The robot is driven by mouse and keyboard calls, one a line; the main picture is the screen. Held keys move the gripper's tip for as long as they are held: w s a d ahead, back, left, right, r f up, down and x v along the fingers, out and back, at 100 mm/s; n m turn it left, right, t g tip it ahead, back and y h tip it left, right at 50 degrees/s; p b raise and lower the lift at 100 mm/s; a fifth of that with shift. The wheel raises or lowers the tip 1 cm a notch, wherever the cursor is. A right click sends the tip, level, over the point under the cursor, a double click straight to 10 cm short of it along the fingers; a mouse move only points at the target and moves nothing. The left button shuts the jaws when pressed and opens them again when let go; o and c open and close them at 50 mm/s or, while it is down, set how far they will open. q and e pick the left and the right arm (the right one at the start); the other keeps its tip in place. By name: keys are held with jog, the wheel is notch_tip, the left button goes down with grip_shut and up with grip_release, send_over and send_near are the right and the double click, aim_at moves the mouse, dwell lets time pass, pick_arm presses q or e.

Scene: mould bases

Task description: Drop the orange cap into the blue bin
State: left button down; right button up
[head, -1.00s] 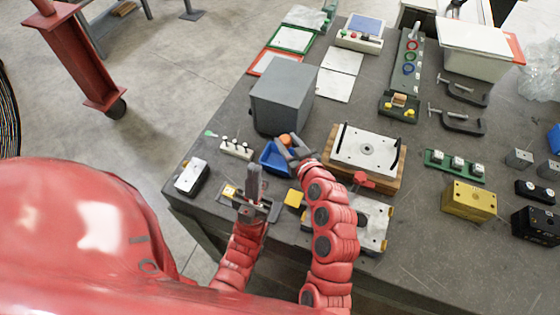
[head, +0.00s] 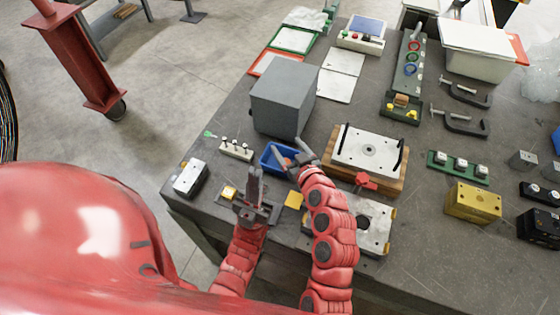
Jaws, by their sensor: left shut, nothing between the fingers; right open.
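The blue bin (head: 268,163) stands on the dark table in front of a large grey block. A small patch of the orange cap (head: 288,160) shows inside the bin, between the fingers of my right gripper. My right gripper (head: 287,144) is open above the bin's right side, and its fingers hide part of the bin and cap. I cannot tell exactly how the cap lies. My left gripper (head: 254,172) is shut and empty, pointing up in front of the bin, to its lower left.
The grey block (head: 283,95) stands close behind the bin. A white-topped mould base on wood (head: 368,150) is to the right of my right gripper. A white switch-like strip (head: 236,150) and a black-and-white block (head: 190,178) lie left. Two yellow blocks (head: 294,200) (head: 229,192) sit near my grippers.

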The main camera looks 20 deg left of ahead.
jog(key=shift+s+d, duration=0.1)
jog(key=b+v, duration=0.3)
jog(key=v, duration=0.4)
jog(key=shift+s, duration=0.1)
dwell(0.3)
